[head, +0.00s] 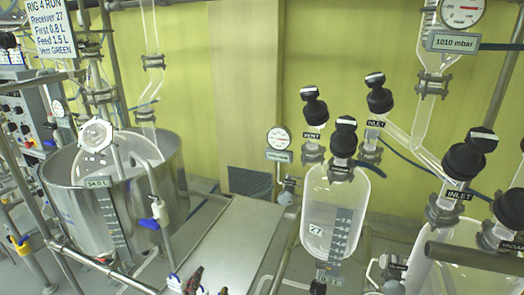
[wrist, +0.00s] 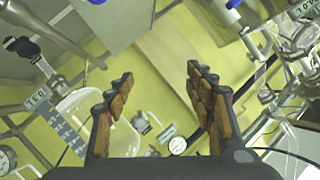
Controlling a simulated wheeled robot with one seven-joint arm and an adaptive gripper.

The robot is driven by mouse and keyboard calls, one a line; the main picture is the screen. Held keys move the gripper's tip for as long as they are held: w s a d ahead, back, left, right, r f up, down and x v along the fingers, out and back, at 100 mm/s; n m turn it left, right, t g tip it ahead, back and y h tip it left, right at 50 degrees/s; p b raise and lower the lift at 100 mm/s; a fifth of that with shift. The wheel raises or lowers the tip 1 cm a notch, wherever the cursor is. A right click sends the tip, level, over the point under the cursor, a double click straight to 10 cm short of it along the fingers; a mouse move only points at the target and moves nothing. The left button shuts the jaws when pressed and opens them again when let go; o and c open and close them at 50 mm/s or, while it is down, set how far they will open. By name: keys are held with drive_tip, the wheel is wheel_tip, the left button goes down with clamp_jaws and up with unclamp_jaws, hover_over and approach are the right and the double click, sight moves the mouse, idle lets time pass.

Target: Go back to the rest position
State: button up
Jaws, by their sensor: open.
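My gripper (wrist: 157,95) is open and empty in the wrist view, its two brown-padded fingers spread wide apart. Only its dark fingertips (head: 198,281) show at the bottom edge of the head view, in front of the pale bench top (head: 238,240). Nothing is between the fingers. The rest of my arm is hidden below the head view.
A steel vessel (head: 165,185) stands at left. More glassware (head: 455,270) and metal rails crowd the right.

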drive_tip(key=s+a+f+n+g+y, duration=0.3)
drive_tip(key=s+a+n+g+y, duration=0.35)
drive_tip(key=a, duration=0.25)
drive_tip(key=s+d+n+g, duration=0.4)
drive_tip(key=s+d, duration=0.1)
drive_tip(key=s, duration=0.1)
drive_tip(key=d+r+m+h, duration=0.1)
drive_tip(key=d+r+h, duration=0.1)
drive_tip(key=d, duration=1)
drive_tip(key=s+d+r+m+t+h, duration=0.1)
drive_tip(key=d+r+h, duration=0.2)
drive_tip(key=d, duration=0.9)
drive_tip(key=s+d+r+m+h, duration=0.1)
drive_tip(key=d+r, duration=0.3)
drive_tip(key=d, duration=0.8)
drive_tip(key=shift+s+h, duration=0.25)
drive_tip(key=shift+h, duration=0.6)
drive_tip(key=shift+o, duration=0.2)
drive_tip(key=shift+r+m, duration=0.1)
drive_tip(key=shift+m, duration=0.15)
